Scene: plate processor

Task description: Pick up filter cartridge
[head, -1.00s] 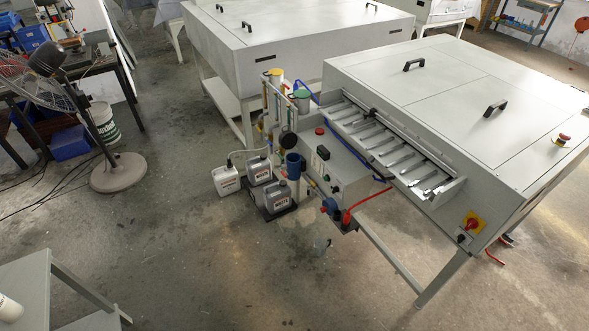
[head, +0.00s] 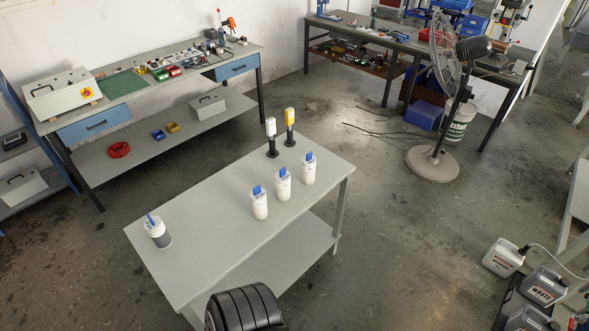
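Three white cylinders with blue tops, which look like filter cartridges, stand upright in a row on the grey table: a left one (head: 259,203), a middle one (head: 283,184) and a right one (head: 308,169). A similar white cylinder with a dark grey lower part and a blue top (head: 157,231) stands apart at the table's left end. The table top (head: 215,233) is otherwise mostly bare. Neither of my grippers shows in the head view.
Two dark-based stands, one with a white top (head: 271,138) and one with a yellow top (head: 290,127), stand at the table's back edge. A pedestal fan (head: 433,165) and waste canisters (head: 503,257) are at the right. A workbench (head: 125,110) lines the back wall.

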